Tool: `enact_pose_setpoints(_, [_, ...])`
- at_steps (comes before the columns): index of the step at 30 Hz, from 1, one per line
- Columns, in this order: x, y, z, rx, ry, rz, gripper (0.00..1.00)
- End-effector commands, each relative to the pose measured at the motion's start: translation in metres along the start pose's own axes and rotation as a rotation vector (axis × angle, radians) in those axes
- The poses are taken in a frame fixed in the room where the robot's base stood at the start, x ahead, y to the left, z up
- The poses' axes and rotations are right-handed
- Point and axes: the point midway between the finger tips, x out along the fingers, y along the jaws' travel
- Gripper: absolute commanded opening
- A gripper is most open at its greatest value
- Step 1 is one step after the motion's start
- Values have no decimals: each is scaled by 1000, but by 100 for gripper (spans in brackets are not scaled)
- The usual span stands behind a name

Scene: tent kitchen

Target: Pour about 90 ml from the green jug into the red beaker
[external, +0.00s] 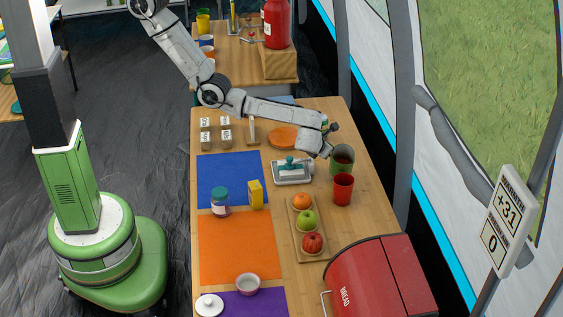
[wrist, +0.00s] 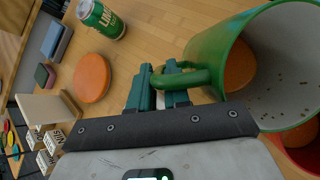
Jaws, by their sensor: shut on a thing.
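The green jug (external: 342,161) is at the right side of the table in the external view, roughly upright, with brown showing inside. The red beaker (external: 343,191) stands upright just in front of it. My gripper (external: 328,147) is at the jug's left side. In the wrist view my teal fingers (wrist: 165,84) are shut on the handle of the green jug (wrist: 214,63). The jug's pale inner wall has brown specks, and an orange-brown patch shows inside. Part of the red beaker (wrist: 304,152) shows beyond the jug. I cannot tell whether the jug touches the table.
A fruit board (external: 293,243) and a red bread bin (external: 380,280) lie nearer the camera. An orange disc (wrist: 91,77) and green can (wrist: 103,18) show in the wrist view. Coloured mats cover the table's left side.

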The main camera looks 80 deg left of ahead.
Motion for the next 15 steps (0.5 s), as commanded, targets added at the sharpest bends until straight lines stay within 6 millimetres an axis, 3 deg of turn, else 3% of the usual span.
enact_pose_setpoints(15, [27, 6, 3, -50, 260, -221, 0])
